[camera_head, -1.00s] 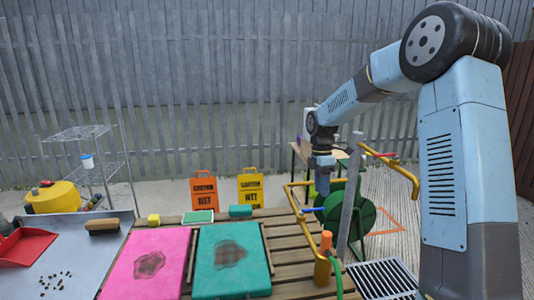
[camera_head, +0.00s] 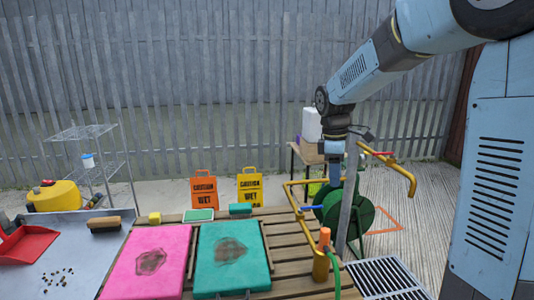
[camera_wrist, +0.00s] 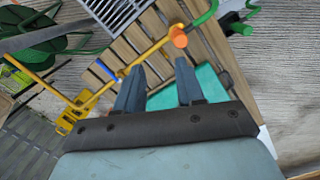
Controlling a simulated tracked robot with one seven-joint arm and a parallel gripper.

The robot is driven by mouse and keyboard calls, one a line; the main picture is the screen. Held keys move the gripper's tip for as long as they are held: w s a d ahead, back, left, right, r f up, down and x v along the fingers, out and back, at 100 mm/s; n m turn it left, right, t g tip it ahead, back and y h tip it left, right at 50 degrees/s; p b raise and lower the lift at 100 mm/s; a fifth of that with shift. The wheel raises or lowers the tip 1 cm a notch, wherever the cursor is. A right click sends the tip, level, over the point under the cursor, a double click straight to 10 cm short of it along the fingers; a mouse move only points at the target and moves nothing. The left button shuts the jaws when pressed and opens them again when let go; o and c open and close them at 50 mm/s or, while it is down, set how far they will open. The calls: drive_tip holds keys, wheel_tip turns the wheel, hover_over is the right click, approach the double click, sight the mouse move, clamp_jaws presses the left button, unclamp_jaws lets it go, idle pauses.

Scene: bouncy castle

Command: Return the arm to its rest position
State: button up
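My arm rises at the right of the head view and reaches left. My gripper (camera_head: 335,172) hangs from it, pointing down near the grey post and the yellow pipe (camera_head: 296,200). In the wrist view my gripper (camera_wrist: 159,72) shows two dark fingers spread apart with nothing held between them. The yellow pipe with its orange end (camera_wrist: 179,38) crosses beyond the fingertips. I cannot tell from these views how far the fingers are from it.
A slatted wooden deck (camera_head: 290,250) carries a pink mat (camera_head: 130,280) and a teal mat (camera_head: 215,285), both stained. A green hose reel (camera_head: 368,222) stands behind the post. A metal grate (camera_head: 385,280) is at front right. Caution signs (camera_head: 204,190) stand behind the deck.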

drive_tip(key=s+d+r+m+t, duration=0.2)
drive_tip(key=s+m, duration=0.5)
drive_tip(key=s, duration=0.5)
drive_tip(key=s+d+r+m+t+y, duration=0.1)
drive_tip(key=s+d+r+m+t, duration=0.1)
drive_tip(key=s+m, duration=0.5)
drive_tip(key=s+r+t, duration=0.1)
drive_tip(key=s, duration=0.5)
drive_tip(key=shift+s+d+r+t, duration=0.2)
drive_tip(key=shift+s+r+t, duration=0.1)
drive_tip(key=shift+r, duration=0.05)
